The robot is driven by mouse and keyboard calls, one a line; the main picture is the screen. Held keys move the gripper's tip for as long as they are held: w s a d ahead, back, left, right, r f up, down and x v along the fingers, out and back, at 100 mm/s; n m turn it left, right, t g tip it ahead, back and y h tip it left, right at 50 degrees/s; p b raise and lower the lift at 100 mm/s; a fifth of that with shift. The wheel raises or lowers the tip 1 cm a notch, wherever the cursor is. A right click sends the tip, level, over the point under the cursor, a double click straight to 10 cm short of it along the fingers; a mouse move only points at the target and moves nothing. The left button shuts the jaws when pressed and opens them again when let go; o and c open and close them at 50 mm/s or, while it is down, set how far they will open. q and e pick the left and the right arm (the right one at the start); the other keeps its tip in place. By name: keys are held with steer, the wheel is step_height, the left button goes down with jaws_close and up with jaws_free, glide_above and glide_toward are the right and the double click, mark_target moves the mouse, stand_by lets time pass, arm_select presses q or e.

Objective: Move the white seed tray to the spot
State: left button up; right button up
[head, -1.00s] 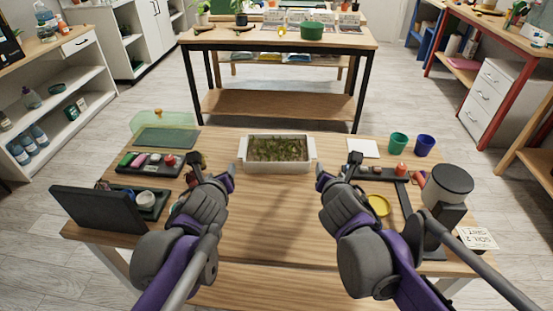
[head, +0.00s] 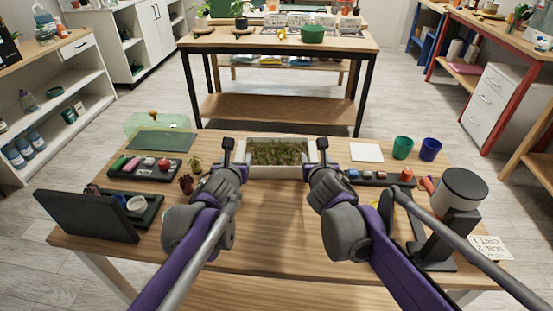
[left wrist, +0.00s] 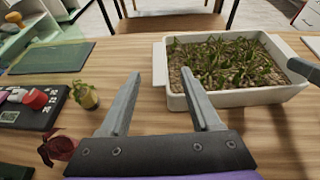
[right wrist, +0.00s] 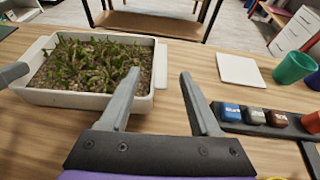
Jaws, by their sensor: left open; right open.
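The white seed tray (head: 278,174), filled with soil and small green seedlings, stands at the middle of the table's far side in the head view. My left gripper (head: 228,150) is open at its left end, and my right gripper (head: 322,150) is open at its right end. In the left wrist view, the tray's left end (left wrist: 160,66) shows between and beyond the open fingers. In the right wrist view, its right end (right wrist: 161,66) shows likewise. Neither gripper visibly grips it. A white square (head: 366,152) lies right of the tray; I cannot tell whether it is the spot.
Left of the tray are a dark green mat (head: 160,141), a black tray of small items (head: 145,168) and a small potted plant (left wrist: 86,95). A green cup (head: 403,148) and a blue cup (head: 430,149) stand at right. The table's front middle is clear.

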mark_target(240, 152)
arm_select(q)
steer(key=x, duration=0.6)
steer(key=shift+s, duration=0.1)
arm_select(e)
steer(key=x, duration=0.5)
steer(key=shift+w+f, duration=0.15)
steer(key=shift+w, duration=0.25)
arm_select(q)
jaws_close()
arm_select(e)
jaws_close()
